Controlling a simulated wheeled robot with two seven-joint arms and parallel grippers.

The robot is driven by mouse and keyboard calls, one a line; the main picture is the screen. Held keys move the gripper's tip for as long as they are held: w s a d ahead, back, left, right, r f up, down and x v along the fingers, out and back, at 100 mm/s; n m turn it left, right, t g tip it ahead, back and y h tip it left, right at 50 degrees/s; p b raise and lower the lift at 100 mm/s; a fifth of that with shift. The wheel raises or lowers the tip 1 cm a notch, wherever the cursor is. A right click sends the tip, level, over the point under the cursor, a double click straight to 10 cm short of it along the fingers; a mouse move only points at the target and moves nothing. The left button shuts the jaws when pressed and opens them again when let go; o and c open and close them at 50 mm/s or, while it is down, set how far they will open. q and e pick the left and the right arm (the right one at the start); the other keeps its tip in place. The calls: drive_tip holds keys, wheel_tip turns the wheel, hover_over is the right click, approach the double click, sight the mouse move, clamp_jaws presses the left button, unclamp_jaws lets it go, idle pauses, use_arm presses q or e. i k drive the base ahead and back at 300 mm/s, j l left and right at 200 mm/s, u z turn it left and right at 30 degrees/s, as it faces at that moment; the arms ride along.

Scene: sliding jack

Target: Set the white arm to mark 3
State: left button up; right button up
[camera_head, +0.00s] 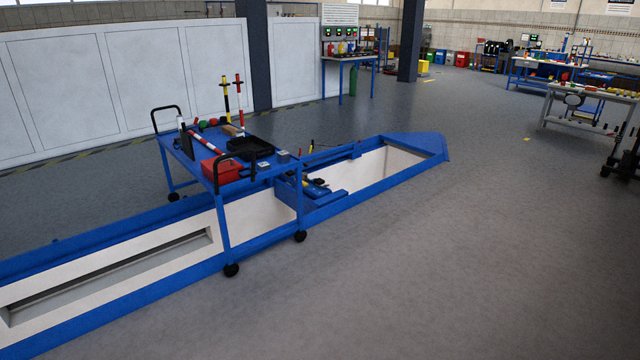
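A blue jack (323,196) sits across the long pit near the middle of the view, just right of a blue wheeled cart. Small black and yellow parts show on top of it. I cannot make out a white arm or any numbered marks on it at this distance. The cart hides part of the jack's left side. Neither of my grippers is in view.
The blue cart (258,181) stands over the pit, carrying a red box (221,169), a black tray (250,147) and striped poles. The blue-edged pit (110,275) runs from lower left to centre right.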

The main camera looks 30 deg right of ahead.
sight(319, 182)
drive_tip(key=i+l+z, duration=0.55)
drive_tip(key=i, duration=0.35)
drive_tip(key=i+l+z, duration=0.3)
drive_tip(key=i, duration=0.2)
drive_tip(key=i+z, duration=0.3)
drive_tip(key=i, duration=0.2)
drive_tip(key=i+z, duration=0.15)
drive_tip(key=i, duration=0.35)
drive_tip(key=i+z, duration=0.15)
drive_tip(key=i, duration=0.4)
drive_tip(key=i+z, duration=0.15)
drive_tip(key=i, duration=0.4)
drive_tip(key=i+j+z, duration=0.15)
drive_tip(key=i, duration=0.35)
drive_tip(key=i+j+z, duration=0.15)
drive_tip(key=i, duration=0.35)
drive_tip(key=i+u, duration=0.3)
drive_tip(key=i, duration=0.3)
drive_tip(key=i+l+u, duration=0.25)
drive_tip(key=i, duration=0.35)
